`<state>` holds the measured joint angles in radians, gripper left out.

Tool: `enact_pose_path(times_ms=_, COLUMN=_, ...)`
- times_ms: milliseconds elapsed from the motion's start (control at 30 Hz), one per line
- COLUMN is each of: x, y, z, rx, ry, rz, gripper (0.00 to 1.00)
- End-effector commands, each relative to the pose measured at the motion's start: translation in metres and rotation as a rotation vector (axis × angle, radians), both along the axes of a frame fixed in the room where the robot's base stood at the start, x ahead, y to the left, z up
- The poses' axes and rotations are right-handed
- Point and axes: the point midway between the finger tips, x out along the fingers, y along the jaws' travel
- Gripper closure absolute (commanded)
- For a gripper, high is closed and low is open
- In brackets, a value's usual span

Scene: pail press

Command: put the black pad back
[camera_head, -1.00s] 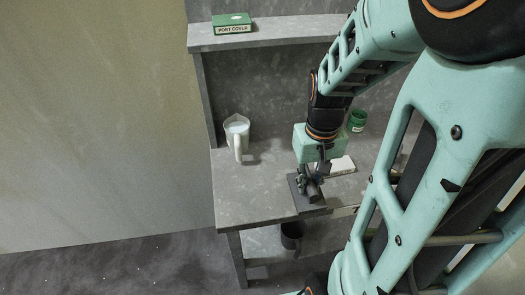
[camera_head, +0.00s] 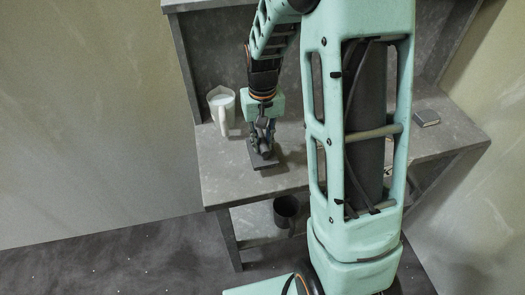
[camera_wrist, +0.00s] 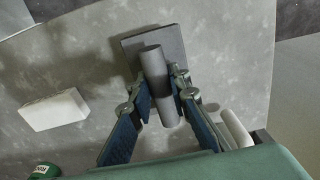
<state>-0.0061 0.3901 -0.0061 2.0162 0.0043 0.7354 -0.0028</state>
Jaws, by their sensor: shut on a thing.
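The black pad is a dark flat plate (camera_head: 264,157) with a grey round handle (camera_wrist: 157,84). Its square plate also shows in the wrist view (camera_wrist: 131,46), beyond the handle. My gripper (camera_head: 263,138) is shut on the handle, one finger on each side of it in the wrist view (camera_wrist: 160,90). The plate is over the worktop near its front edge, to the right of the jug. I cannot tell whether it touches the surface.
A white jug (camera_head: 221,112) stands at the worktop's left. A white block (camera_wrist: 53,110) and a green jar (camera_wrist: 46,170) are near. A dark pail (camera_head: 286,211) stands on the lower shelf. A dark box (camera_head: 427,118) lies at the right.

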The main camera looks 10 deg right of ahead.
Motion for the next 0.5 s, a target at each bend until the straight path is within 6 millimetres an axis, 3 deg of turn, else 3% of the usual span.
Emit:
enact_pose_path(times_ms=33, x=-0.001, y=0.000, z=-0.012, rx=0.000, ry=0.001, rz=0.000, gripper=1.00)
enact_pose_path(times_ms=200, x=-0.001, y=0.000, z=-0.031, rx=0.000, ry=0.001, rz=0.000, gripper=1.00)
enact_pose_path(times_ms=500, x=-0.001, y=0.000, z=-0.030, rx=0.000, ry=0.000, rz=0.000, gripper=1.00)
